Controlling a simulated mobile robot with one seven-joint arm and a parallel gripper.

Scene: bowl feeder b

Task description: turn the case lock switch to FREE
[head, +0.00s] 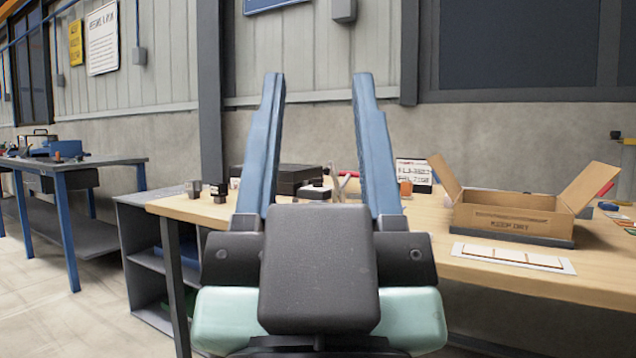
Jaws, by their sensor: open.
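My gripper (319,82) is in the middle of the head view, its two long blue fingers pointing up and spread apart. It is open, with nothing between the fingertips. A dark case-like box (296,173) lies on the wooden table behind the fingers, partly hidden by them. I cannot make out a lock switch or any FREE marking on it. My gripper looks nearer to me than the table and apart from the box.
An open cardboard box (512,222) stands on the wooden table (590,262) at right, with a white divided card (512,257) before it. Small dark blocks (206,190) sit at the table's left. A grey shelf unit (133,240) stands left of it. Floor (40,310) is clear at lower left.

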